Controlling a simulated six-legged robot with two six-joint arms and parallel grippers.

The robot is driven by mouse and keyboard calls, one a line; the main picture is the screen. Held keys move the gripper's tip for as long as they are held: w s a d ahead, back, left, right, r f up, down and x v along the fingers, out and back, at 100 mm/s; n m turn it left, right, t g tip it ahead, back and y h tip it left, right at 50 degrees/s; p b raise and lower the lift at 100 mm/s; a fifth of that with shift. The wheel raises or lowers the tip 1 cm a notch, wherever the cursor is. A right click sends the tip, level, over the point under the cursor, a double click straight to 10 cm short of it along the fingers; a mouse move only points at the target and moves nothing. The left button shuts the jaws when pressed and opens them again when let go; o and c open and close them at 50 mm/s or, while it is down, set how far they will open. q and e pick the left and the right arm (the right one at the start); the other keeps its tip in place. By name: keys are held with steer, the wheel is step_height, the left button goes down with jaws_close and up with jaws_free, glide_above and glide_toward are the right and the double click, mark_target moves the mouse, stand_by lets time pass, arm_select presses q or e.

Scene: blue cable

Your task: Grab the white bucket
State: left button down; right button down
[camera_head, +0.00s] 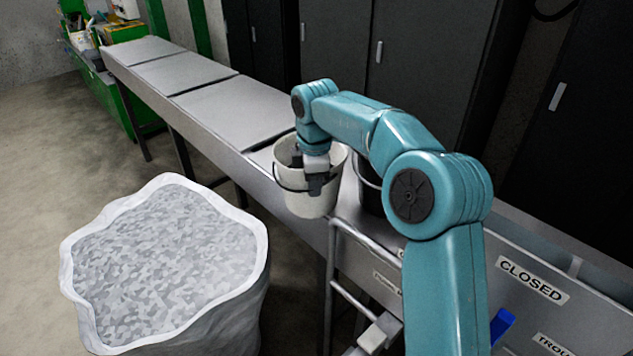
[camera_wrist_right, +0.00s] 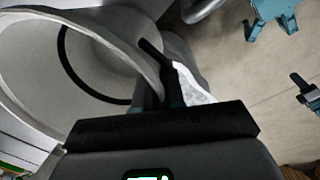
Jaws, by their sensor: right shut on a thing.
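The white bucket (camera_head: 305,200) stands at the near edge of the long grey bench in the head view, with a dark handle along its side. My right gripper (camera_head: 316,183) reaches down onto its near rim and is shut on it. In the right wrist view the bucket (camera_wrist_right: 120,35) fills the upper left and looks empty where its inside shows. A gripper finger (camera_wrist_right: 160,75) crosses the rim there. My left gripper does not show in the head view. Whether the bucket's base rests on the bench is hidden.
A dark bucket (camera_head: 372,190) stands just right of the white one, partly behind my arm. A large white sack of grey flakes (camera_head: 165,255) stands on the floor at left. A metal rail (camera_head: 350,270) is below the bench edge. Dark cabinets (camera_head: 420,70) stand behind.

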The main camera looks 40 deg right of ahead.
steer(key=shift+f, duration=0.1)
steer(key=shift+a, duration=0.1)
steer(key=c, duration=1.3)
jaws_free()
steer(key=shift+o, duration=0.7)
steer(key=shift+w, duration=0.15)
steer(key=shift+r, duration=0.5)
step_height(320, 180, up, 15)
steer(key=s+p, duration=0.1)
steer(key=p, duration=0.2)
steer(key=shift+s+a+r+p, duration=0.15)
steer(key=shift+s+a+p, duration=0.1)
steer(key=shift+a+p, duration=0.15)
steer(key=shift+c, duration=0.4)
